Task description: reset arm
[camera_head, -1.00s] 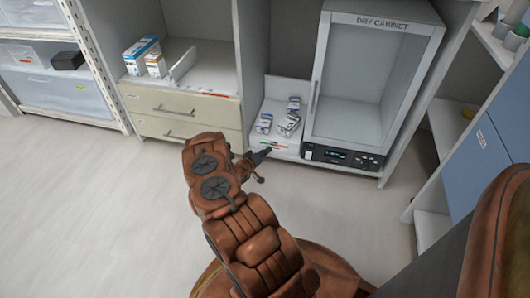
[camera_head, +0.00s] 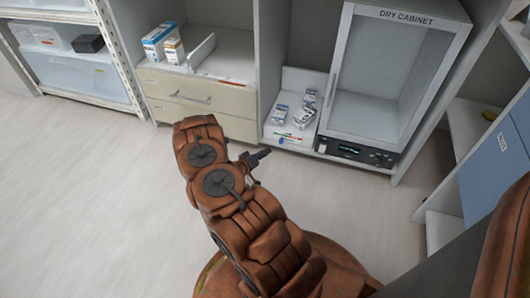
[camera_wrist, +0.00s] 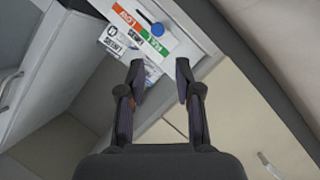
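My gripper (camera_wrist: 160,72) shows in the wrist view with its two fingers apart and nothing between them. In the head view my gripper (camera_head: 262,156) extends from the brown arm, in front of the cabinets and apart from the shelf. Most of its hand is hidden behind the arm there.
A dry cabinet (camera_head: 333,105) with a glass door stands right of a low shelf holding several small boxes (camera_head: 305,117). Beige drawers (camera_head: 200,98) and taller boxes (camera_head: 160,42) are to the left. Blue-fronted storage (camera_head: 497,170) stands at right. The floor (camera_head: 90,190) at left is clear.

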